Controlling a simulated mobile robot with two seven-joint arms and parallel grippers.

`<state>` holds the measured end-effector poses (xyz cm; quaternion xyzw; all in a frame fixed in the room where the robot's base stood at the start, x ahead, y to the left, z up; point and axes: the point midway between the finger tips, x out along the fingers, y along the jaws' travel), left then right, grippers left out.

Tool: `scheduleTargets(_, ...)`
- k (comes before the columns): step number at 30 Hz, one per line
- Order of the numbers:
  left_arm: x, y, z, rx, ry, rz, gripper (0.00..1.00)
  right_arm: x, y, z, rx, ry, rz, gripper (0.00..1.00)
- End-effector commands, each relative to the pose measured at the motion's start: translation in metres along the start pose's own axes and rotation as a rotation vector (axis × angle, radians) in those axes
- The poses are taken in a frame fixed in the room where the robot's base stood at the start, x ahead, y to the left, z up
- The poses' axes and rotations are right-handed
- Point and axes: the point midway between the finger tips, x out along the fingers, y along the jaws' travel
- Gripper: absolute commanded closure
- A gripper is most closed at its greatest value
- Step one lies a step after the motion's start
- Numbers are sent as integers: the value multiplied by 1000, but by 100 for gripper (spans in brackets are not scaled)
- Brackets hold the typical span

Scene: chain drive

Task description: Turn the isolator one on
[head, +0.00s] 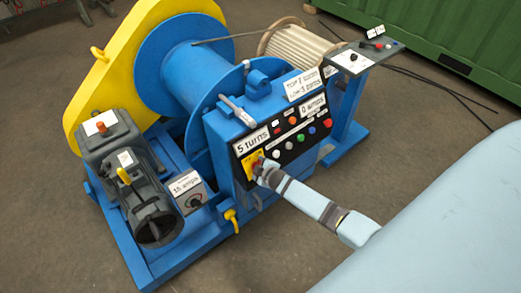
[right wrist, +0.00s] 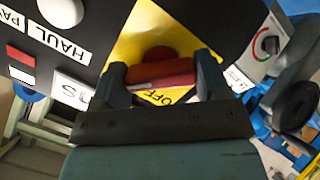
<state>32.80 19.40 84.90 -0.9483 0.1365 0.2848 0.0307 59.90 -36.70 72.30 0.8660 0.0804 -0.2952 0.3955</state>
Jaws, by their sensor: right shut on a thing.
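The isolator is a red rotary handle (right wrist: 160,74) on a yellow plate (right wrist: 130,45) at the lower left of the black control panel (head: 290,130). In the right wrist view the handle lies crosswise between the fingers, with "OFF" lettering on the plate below it. My right gripper (right wrist: 161,78) is shut on this handle. In the head view the right gripper (head: 261,168) reaches the panel from the lower right and hides most of the handle; part of the yellow plate (head: 249,160) shows. My left gripper is not in view.
Coloured buttons and lamps (head: 300,137) sit close right of the handle. A grey box with a dial (head: 194,201) and grey motor (head: 150,215) stand left. A yellow hook-like part (head: 232,216) is below. A pedestal console (head: 352,58) stands behind right.

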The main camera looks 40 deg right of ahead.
Motion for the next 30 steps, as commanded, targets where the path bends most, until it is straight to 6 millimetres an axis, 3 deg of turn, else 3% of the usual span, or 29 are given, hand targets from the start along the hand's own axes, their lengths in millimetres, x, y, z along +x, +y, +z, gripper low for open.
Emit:
scheduleTargets(16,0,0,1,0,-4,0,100,0,0,1,25,-2,-6,55)
scheduleTargets(17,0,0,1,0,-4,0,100,0,0,1,25,-2,-6,26)
scheduleTargets(20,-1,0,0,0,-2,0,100,0,0,1,24,-2,-6,5)
scheduleTargets(30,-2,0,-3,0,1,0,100,-4,0,0,23,-1,-5,5)
